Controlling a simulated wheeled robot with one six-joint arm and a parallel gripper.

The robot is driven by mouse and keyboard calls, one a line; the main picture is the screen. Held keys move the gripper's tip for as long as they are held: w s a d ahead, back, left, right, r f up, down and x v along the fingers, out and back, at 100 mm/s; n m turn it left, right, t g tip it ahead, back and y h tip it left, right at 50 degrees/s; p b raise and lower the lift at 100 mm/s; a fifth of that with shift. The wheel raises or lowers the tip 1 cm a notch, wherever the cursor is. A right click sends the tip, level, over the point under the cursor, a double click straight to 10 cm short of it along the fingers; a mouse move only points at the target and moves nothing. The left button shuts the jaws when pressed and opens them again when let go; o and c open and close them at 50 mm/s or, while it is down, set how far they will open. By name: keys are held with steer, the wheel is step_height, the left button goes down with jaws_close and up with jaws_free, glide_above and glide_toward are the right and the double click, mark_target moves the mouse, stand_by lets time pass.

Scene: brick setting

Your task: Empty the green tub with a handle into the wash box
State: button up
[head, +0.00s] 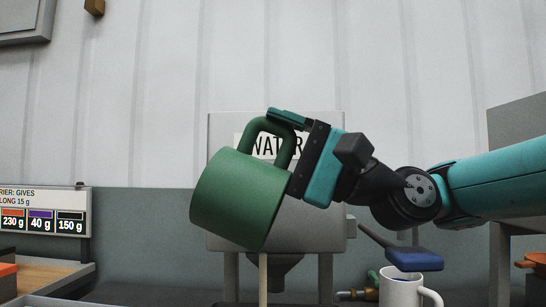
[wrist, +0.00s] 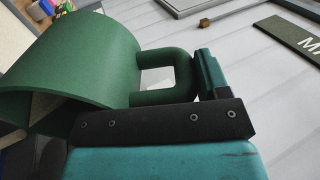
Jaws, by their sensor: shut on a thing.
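The green tub with a handle (head: 235,200) hangs tilted in the air near the middle of the head view. My gripper (head: 284,130) is at its upper right, shut on the handle (head: 250,133). In the wrist view the tub (wrist: 75,65) fills the left side, with its open end toward the lower left. The handle (wrist: 165,60) reaches to my gripper (wrist: 190,80) there. What the tub holds cannot be made out. I cannot pick out the wash box in either view.
A grey hopper labelled WATER (head: 222,135) stands behind the tub. A weight sign (head: 45,210) stands at the left above a wooden surface (head: 45,272).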

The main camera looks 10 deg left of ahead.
steer(key=shift+d+r+y+b, duration=0.3)
steer(key=shift+d+r+b, duration=0.1)
steer(key=shift+r+b, duration=0.15)
steer(key=r+h+p, duration=0.1)
steer(key=p, duration=0.2)
steer(key=shift+r, duration=0.15)
step_height(320, 180, up, 2)
steer(key=h+p, duration=0.5)
steer(key=p, duration=0.6)
steer(key=shift+r, duration=0.1)
steer(key=shift+h+p, duration=0.3)
steer(key=shift+p, duration=0.25)
steer(key=shift+f, duration=0.25)
